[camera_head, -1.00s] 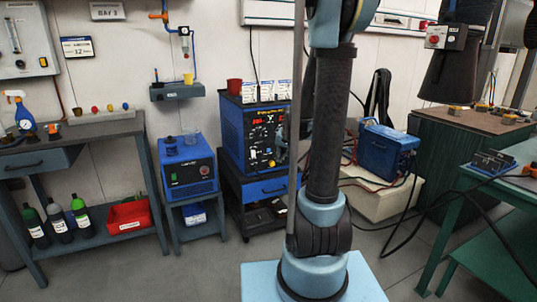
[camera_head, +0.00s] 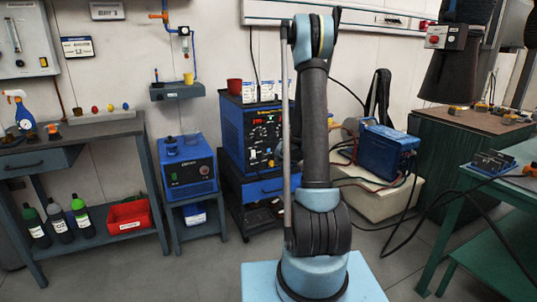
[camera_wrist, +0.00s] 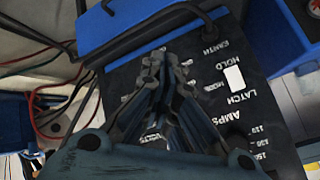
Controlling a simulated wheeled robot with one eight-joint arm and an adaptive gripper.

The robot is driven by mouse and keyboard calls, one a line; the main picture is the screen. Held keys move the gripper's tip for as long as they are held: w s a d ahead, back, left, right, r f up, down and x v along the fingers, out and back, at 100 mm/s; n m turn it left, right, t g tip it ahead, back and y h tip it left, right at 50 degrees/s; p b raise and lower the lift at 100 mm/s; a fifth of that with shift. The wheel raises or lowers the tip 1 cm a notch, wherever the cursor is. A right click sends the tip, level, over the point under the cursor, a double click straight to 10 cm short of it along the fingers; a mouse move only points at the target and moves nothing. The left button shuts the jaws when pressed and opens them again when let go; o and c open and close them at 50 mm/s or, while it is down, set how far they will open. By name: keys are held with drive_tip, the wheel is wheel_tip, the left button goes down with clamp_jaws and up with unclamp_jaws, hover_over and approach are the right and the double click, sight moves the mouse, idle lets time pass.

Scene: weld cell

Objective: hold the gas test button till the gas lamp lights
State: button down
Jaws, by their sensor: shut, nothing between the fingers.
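The blue welding machine (camera_head: 236,128) stands on a cart behind my arm, with a black front panel, red digits and several knobs. In the wrist view a black panel (camera_wrist: 205,45) fills the middle, lettered EARTH, HOLD, LATCH and AMPS, with a white rectangular piece (camera_wrist: 234,78) beside the lettering. My gripper (camera_wrist: 165,62) is shut and empty in front of this panel, covering part of it. Whether it touches the panel I cannot tell. I cannot make out the gas test button or the gas lamp. In the head view my arm mostly hides my gripper.
A blue box with cables (camera_head: 388,150) stands on a pale block at right. A smaller blue unit (camera_head: 188,170) stands on a stand to the left. A red cup (camera_head: 234,86) sits on the welding machine. Red and black cables (camera_wrist: 50,110) hang at left in the wrist view.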

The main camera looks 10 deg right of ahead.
idle(0.3)
drive_tip(key=shift+w+a, duration=0.45)
drive_tip(key=shift+w, duration=0.95)
drive_tip(key=shift+w+a, duration=0.45)
drive_tip(key=shift+w, duration=0.95)
drive_tip(key=shift+w+a, duration=0.45)
drive_tip(key=shift+w, duration=0.95)
drive_tip(key=shift+w+a+r, duration=0.1)
drive_tip(key=shift+w, duration=0.1)
drive_tip(key=shift+w, duration=0.15)
drive_tip(key=shift+w+a, duration=0.2)
drive_tip(key=shift+w, duration=0.25)
idle(1.0)
drive_tip(key=shift+s+d, duration=0.3)
drive_tip(key=shift+s, duration=0.55)
drive_tip(key=shift+s+d, duration=0.25)
drive_tip(key=shift+s, duration=0.55)
drive_tip(key=shift+s+d, duration=0.3)
drive_tip(key=shift+s, duration=0.5)
drive_tip(key=shift+s+d, duration=0.25)
drive_tip(key=shift+s, duration=0.55)
